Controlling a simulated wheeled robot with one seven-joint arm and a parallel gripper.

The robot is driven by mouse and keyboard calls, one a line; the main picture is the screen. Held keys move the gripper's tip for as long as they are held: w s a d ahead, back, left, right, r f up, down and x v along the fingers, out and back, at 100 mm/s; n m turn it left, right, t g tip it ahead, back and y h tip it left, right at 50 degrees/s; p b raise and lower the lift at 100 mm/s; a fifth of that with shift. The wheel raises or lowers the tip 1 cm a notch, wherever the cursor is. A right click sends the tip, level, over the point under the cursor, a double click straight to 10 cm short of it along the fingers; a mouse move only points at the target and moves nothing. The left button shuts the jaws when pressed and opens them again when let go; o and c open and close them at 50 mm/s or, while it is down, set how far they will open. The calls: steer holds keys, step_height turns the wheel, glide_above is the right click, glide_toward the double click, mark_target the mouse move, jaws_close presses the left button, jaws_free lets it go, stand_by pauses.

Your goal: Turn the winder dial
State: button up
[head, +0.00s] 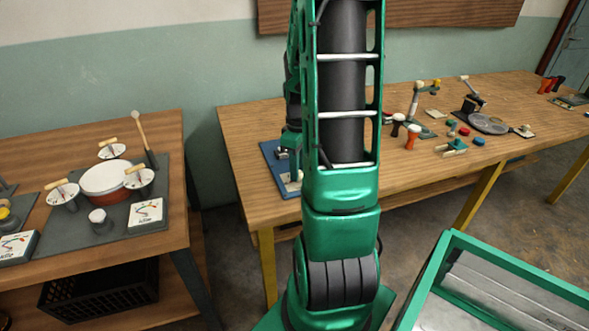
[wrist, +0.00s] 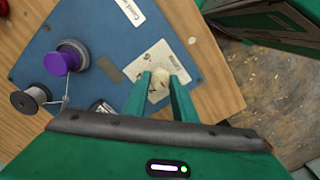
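A cream dial knob (wrist: 158,88) sits on a white card (wrist: 150,65) with printed marks, on the blue board (wrist: 85,25). The two green fingers of my gripper (wrist: 160,90) are apart, one on each side of the knob. The knob nearly fills the gap; I cannot tell whether the fingers press on it. In the head view my gripper (head: 291,140) is low over the blue board (head: 270,167) at the table's left end, and my arm hides part of the area. The knob cannot be made out there.
A purple spool (wrist: 65,58) and a grey spool (wrist: 28,100) stand left of the knob in the wrist view. Several tools and small parts lie farther right on the wooden table (head: 240,130). A separate bench (head: 160,130) with a drum (head: 105,181) and gauges stands left.

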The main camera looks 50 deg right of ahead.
steer(key=shift+m, duration=0.4)
steer(key=m, duration=0.5)
steer(key=shift+m, duration=0.3)
steer(key=m, duration=0.5)
stand_by(0.4)
steer(key=o, duration=1)
steer(key=shift+o, duration=0.2)
step_height(320, 180, up, 11)
steer(key=shift+w+f, duration=0.1)
